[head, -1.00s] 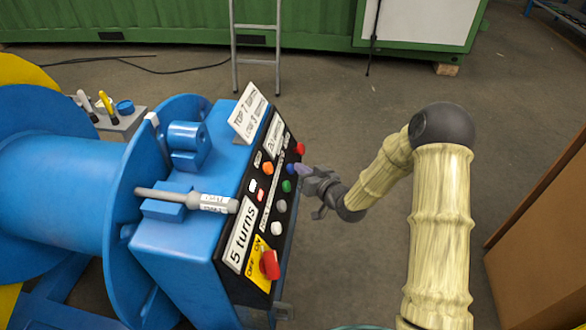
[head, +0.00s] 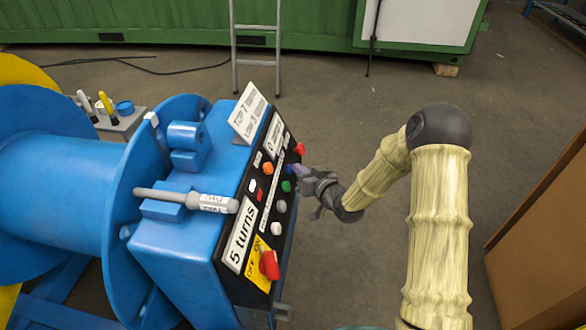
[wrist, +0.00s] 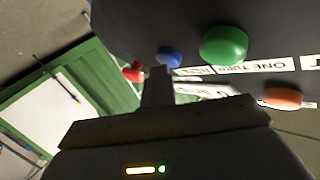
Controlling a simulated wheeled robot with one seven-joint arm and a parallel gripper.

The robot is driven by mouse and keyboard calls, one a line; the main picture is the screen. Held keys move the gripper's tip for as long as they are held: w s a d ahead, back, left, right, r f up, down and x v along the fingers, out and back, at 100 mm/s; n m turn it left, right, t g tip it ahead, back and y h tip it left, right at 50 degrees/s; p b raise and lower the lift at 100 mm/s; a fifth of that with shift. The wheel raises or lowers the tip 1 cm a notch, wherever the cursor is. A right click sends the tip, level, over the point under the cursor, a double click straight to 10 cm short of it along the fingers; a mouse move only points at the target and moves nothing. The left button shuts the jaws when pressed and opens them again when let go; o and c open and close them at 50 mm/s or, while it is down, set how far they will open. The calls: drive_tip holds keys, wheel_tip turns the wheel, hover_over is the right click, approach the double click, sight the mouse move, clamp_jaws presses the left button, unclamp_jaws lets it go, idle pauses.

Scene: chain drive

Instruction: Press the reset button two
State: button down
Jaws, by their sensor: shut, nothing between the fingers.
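The control panel (head: 262,225) is the black sloping face of the blue winding machine. It carries a red button (head: 300,149), a blue button (head: 289,168), a green button (head: 286,186), an orange button (head: 267,168), and grey and white ones. I cannot read which is reset two. My gripper (head: 303,172) is shut and empty, its tips close to the blue button. In the wrist view the fingertips (wrist: 158,72) lie beside the blue button (wrist: 168,56), with the green button (wrist: 224,45) to the right and the red button (wrist: 132,72) to the left. Contact cannot be told.
A red switch (head: 269,264) on a yellow OFF/ON plate sits at the panel's near end. A large blue reel (head: 150,220) stands left. A ladder (head: 256,50) leans at the back. A brown board (head: 540,230) stands right; the floor between is clear.

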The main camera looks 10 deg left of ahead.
idle(0.4)
drive_tip(key=shift+d+r+p, duration=0.35)
drive_tip(key=shift+d+r, duration=0.05)
drive_tip(key=shift+d, duration=0.45)
drive_tip(key=d, duration=0.1)
drive_tip(key=d+r+p, duration=0.1)
drive_tip(key=d, duration=0.1)
drive_tip(key=d+r+p, duration=0.1)
drive_tip(key=shift+s+d+r, duration=0.15)
drive_tip(key=shift+d, duration=0.1)
idle(0.5)
